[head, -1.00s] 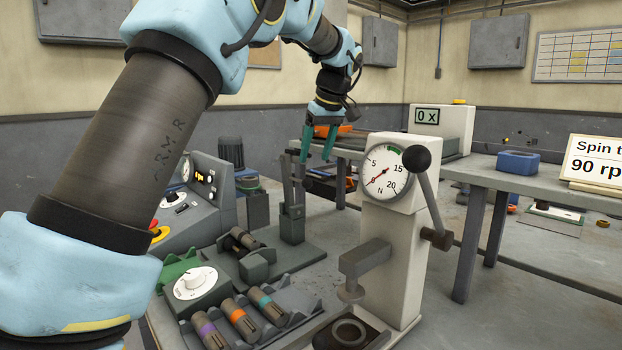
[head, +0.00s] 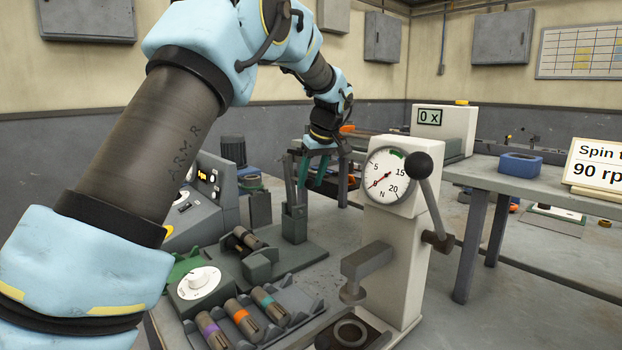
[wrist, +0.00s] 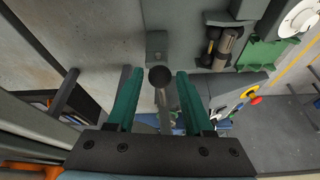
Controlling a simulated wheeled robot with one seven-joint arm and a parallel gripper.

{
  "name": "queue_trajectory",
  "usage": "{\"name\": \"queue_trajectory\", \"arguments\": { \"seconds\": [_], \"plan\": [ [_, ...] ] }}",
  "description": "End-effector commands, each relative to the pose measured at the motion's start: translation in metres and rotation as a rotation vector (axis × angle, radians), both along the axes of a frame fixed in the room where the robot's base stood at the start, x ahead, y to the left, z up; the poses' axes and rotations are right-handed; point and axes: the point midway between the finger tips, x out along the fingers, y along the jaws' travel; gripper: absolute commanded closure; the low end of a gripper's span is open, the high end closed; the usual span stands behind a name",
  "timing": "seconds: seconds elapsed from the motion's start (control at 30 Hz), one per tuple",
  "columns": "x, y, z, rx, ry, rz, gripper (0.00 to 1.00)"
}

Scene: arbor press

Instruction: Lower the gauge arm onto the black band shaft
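The gauge arm (head: 290,180) stands upright on its grey post (head: 294,222) in the head view. In the wrist view, its dark round knob (wrist: 160,77) shows between the fingers. A dark-banded shaft (head: 247,238), which looks like the black band shaft, lies in a grey cradle left of the post; it also shows in the wrist view (wrist: 227,45). My gripper (head: 312,185) has teal fingers and is beside the upper gauge arm. In the wrist view my gripper (wrist: 158,80) is open, with gaps on both sides of the knob.
A rack (head: 292,303) holds shafts with purple, orange and teal bands. A grey box with a white dial (head: 199,282) stands behind it. The arbor press (head: 395,250), with its round gauge and ball-ended lever (head: 430,200), rises to the right. A control panel (head: 200,205) is at left.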

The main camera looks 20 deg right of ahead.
Motion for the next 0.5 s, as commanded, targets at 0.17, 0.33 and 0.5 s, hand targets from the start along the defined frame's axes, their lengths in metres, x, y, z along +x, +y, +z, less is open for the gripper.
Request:
{"name": "queue_trajectory", "arguments": {
  "seconds": [0.17,0.33,0.5],
  "plan": [
    [-0.0001,0.0,0.0003,0.0,0.0,0.0,0.7],
    [0.0,0.0,0.0003,0.0,0.0,0.0,0.89],
    [-0.0001,0.0,0.0004,0.0,0.0,0.0,1.0]
  ]
}}
